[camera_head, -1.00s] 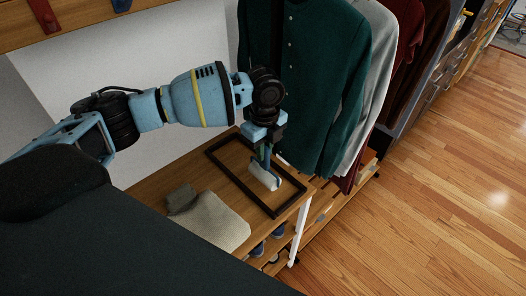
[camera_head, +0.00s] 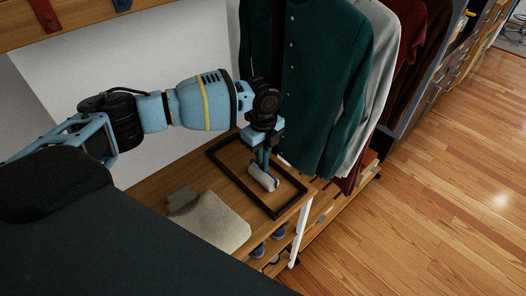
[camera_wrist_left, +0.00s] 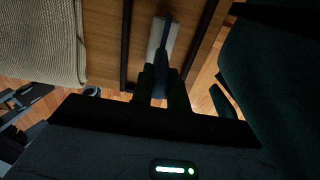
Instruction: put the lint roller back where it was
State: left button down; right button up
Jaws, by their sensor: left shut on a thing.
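The lint roller has a white roll (camera_head: 263,178) and a dark blue handle. My left gripper (camera_head: 262,157) is shut on the handle and points down. The white roll hangs below the fingers, over the area inside a black rectangular tray rim (camera_head: 229,182) on the wooden bench. I cannot tell whether the roll touches the surface. In the left wrist view the roll (camera_wrist_left: 155,40) and the blue handle (camera_wrist_left: 163,42) show just beyond my left gripper fingers (camera_wrist_left: 164,82). My right gripper is not in view.
A folded beige cloth item (camera_head: 215,222) lies on the bench (camera_head: 158,188) left of the tray. A dark green garment (camera_head: 310,85) hangs close behind and right of the gripper, with a grey one (camera_head: 375,75) beside it. Blue-toned shoes (camera_head: 258,249) sit below.

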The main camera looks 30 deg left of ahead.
pick_arm(q)
jog(key=c, duration=1.4)
grip_release()
jog(key=shift+f, duration=0.1)
jog(key=shift+o, duration=0.2)
notch_tip(320, 180, up, 12)
